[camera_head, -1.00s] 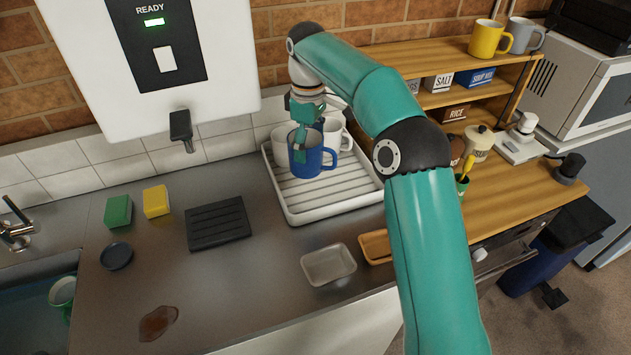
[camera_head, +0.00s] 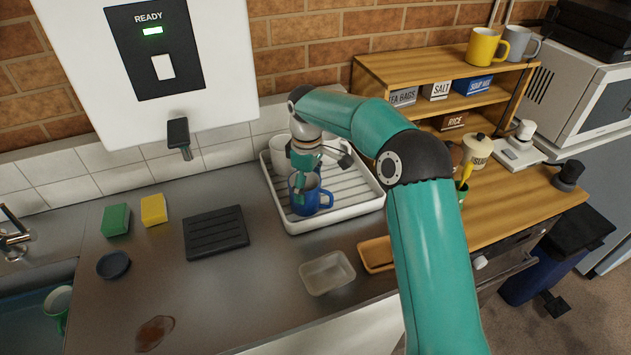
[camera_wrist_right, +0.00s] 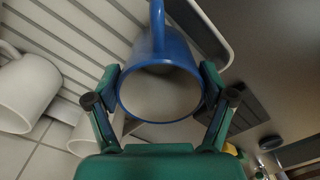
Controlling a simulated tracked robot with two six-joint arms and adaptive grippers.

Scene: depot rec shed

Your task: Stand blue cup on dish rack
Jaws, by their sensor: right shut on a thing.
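The blue cup (camera_head: 318,198) is upright at the front part of the white dish rack (camera_head: 342,217), with its handle to the right. I cannot tell whether its base touches the rack's slats. My right gripper (camera_head: 302,186) points down at it and is shut on its wall, partly hiding it. In the right wrist view the cup (camera_wrist_right: 165,50) sits between my two fingertips (camera_wrist_right: 160,90), its open rim towards the camera; the rack's slats (camera_wrist_right: 75,35) show at upper left. My left gripper is not in view.
A white mug (camera_head: 279,150) stands at the back of the rack; white mugs also show in the right wrist view (camera_wrist_right: 28,92). A black ridged mat (camera_head: 215,232) lies left of the rack. A pale tray (camera_head: 327,273) and a wooden tray (camera_head: 376,255) lie in front. The shelf unit is right.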

